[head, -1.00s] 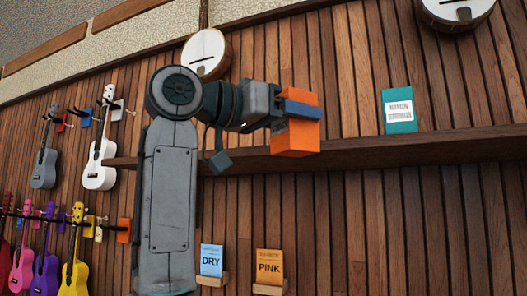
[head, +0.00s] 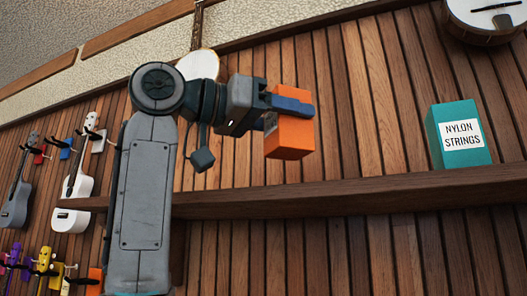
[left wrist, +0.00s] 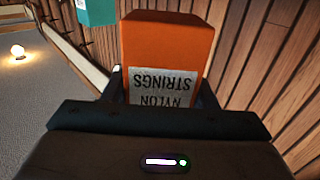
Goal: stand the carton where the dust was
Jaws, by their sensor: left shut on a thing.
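My left gripper (head: 291,107) is shut on an orange carton (head: 291,139) and holds it up in front of the wooden shelf (head: 330,198), with its bottom above the shelf's front edge in the picture. The orange carton (left wrist: 166,45) also shows in the left wrist view between my fingers, its white label reading "NYLON STRINGS" upside down. A teal carton (head: 460,157) labelled "NYLON STRINGS" stands upright on the shelf to the right. No dust can be made out. My right gripper does not show.
The shelf top looks clear between the held carton and the teal carton. Round-bodied banjos (head: 488,17) hang above the shelf. Ukuleles (head: 74,188) hang on wall hooks at the left. A slatted wood wall (head: 375,100) stands behind.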

